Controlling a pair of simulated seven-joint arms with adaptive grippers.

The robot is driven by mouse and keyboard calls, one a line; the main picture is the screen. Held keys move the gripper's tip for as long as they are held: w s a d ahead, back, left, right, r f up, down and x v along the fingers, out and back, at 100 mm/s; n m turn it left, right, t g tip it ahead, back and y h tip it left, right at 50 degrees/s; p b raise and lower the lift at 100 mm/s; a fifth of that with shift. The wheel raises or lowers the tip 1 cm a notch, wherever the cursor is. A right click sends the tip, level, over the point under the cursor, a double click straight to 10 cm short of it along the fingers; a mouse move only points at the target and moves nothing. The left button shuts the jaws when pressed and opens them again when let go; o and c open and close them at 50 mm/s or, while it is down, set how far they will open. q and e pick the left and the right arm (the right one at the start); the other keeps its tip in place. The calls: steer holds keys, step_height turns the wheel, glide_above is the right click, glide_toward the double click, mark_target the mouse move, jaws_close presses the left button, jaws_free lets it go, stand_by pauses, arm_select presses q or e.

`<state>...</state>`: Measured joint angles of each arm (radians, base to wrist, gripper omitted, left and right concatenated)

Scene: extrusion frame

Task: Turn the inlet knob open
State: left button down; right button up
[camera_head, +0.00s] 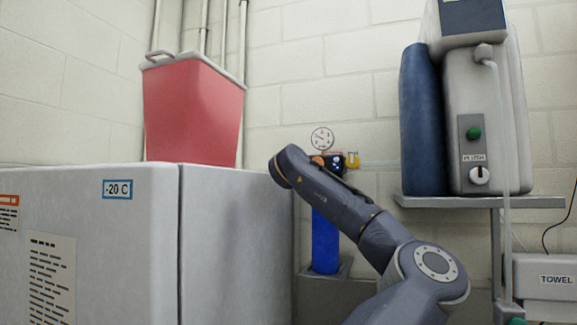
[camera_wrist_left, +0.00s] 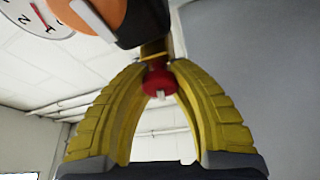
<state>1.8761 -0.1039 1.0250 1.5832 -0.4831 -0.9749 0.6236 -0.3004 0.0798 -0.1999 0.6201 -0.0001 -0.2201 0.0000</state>
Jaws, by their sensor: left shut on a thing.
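In the left wrist view a small red knob (camera_wrist_left: 158,84) with a pale tip sits on a brass stem below a black body (camera_wrist_left: 135,20). My left gripper (camera_wrist_left: 160,72) has its yellow fingers shut on this knob, one on each side. A large orange knob (camera_wrist_left: 98,12) and part of a round gauge (camera_wrist_left: 35,15) are at the upper left. In the head view the gauge (camera_head: 322,139) and orange knob (camera_head: 317,160) sit above a blue cylinder (camera_head: 325,245). One of my arms crosses in front of them. I cannot make out the red knob there. My right gripper is not identifiable.
A white freezer (camera_head: 235,225) marked -20 C stands on the left, with a red bin (camera_head: 193,110) on top. On the right, a shelf (camera_head: 480,202) holds a grey machine (camera_head: 485,115) and a blue cylindrical object (camera_head: 421,120). A towel box (camera_head: 543,276) is below.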

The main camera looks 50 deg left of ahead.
arm_select(q)
steer(key=n, duration=0.2)
steer(key=shift+s+a+r+n+g+h, duration=0.1)
steer(key=shift+s+n+g+h, duration=0.2)
steer(key=shift+g, duration=0.1)
steer(key=shift+n, duration=0.3)
steer(key=shift+f, duration=0.2)
steer(key=c, duration=1.7)
jaws_free()
steer(key=o, duration=0.5)
steer(key=shift+s+a, duration=0.15)
steer(key=shift+s, duration=0.05)
steer(key=shift+c, duration=0.2)
steer(key=shift+o, duration=1.4)
steer(key=shift+w, duration=0.25)
steer(key=shift+d, duration=0.3)
steer(key=v, duration=1.2)
steer(key=shift+r, duration=0.25)
